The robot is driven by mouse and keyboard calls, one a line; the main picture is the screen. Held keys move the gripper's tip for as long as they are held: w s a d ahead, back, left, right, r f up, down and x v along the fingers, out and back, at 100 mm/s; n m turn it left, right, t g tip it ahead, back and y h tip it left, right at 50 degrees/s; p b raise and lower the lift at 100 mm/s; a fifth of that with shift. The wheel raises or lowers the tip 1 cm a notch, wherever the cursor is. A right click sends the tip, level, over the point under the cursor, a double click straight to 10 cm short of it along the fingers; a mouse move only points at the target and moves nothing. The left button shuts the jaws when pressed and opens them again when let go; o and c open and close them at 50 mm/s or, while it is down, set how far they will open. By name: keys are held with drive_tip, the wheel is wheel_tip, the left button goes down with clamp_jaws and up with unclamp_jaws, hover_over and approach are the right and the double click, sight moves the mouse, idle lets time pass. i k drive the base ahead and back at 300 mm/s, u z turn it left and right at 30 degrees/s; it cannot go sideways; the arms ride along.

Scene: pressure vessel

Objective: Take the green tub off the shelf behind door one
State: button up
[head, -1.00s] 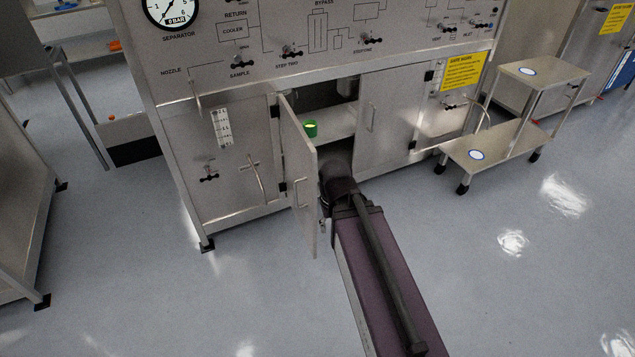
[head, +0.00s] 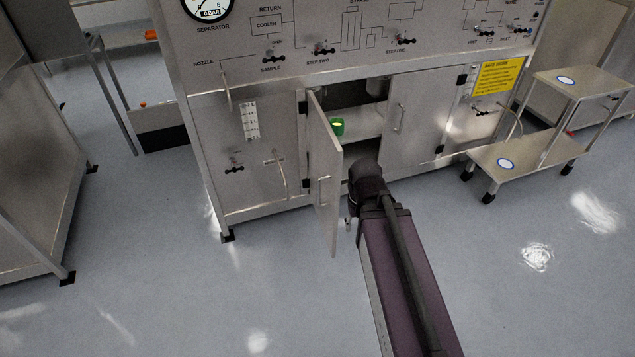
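The green tub (head: 337,127) stands on the pale shelf (head: 368,124) inside the open cabinet bay. It looks small, with a bright yellow-green top. The left door (head: 323,172) of this bay stands open, swung out toward me on its left hinges. I cannot read a number on it. The right door (head: 412,115) is shut. My arm's dark end (head: 368,182) is low in front of the bay, to the right of the open door's edge. My gripper cannot be made out; my own arm and body hide that area. The tub is in plain sight, with nothing seen touching it.
The open door juts into the floor space left of my arm. A two-step metal stand (head: 540,125) is at the right, near the cabinet. A metal bench (head: 30,200) stands at the far left. The floor (head: 180,290) at the front left is clear.

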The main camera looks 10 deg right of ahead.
sight(336, 124)
drive_tip(key=u, duration=0.35)
drive_tip(key=i, duration=1)
drive_tip(key=z, duration=0.35)
